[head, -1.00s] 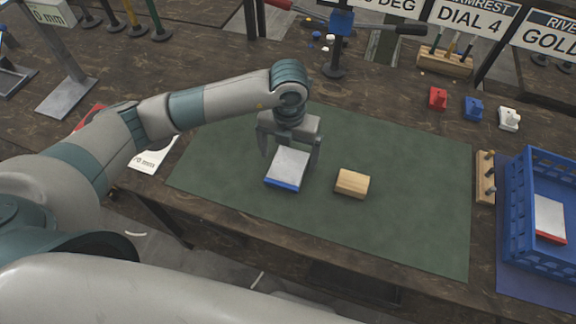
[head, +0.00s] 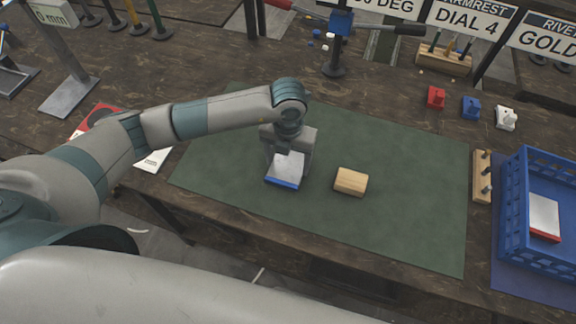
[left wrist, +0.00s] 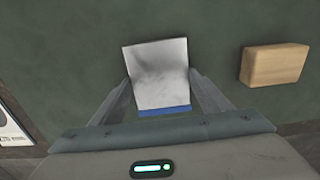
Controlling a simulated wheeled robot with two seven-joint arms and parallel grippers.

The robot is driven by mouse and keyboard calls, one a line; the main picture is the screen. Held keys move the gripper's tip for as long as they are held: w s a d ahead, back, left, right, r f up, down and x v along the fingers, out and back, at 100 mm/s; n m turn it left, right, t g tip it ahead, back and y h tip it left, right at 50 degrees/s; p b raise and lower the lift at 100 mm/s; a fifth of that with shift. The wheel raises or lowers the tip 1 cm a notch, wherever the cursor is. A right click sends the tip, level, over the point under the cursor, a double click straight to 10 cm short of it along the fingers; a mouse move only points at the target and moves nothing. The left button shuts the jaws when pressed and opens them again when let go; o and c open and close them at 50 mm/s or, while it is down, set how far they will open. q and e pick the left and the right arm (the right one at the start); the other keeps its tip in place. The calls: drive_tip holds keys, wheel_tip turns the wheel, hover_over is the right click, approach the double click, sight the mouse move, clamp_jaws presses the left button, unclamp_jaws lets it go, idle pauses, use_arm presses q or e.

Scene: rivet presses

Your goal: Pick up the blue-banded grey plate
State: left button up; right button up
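The blue-banded grey plate (head: 287,168) lies on the green mat (head: 390,220), its blue band along the near edge. It also shows in the left wrist view (left wrist: 160,75), with the band at the bottom. My left gripper (head: 289,160) points down over the plate, one finger along each side. In the left wrist view the two fingertips (left wrist: 161,76) sit against the plate's left and right edges, with no clear gap. The plate looks still at mat level. My right gripper is not in view.
A wooden block (head: 350,181) lies just right of the plate on the mat. A blue crate (head: 515,205) with a red-banded plate (head: 544,216) stands at the right. A wooden peg rack (head: 482,177) stands beside it. Small red, blue and white parts sit behind the mat.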

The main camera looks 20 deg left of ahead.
sight(288, 165)
use_arm(q)
drive_tip(key=c, duration=0.6)
drive_tip(key=shift+c, duration=0.2)
drive_tip(key=shift+r, duration=0.1)
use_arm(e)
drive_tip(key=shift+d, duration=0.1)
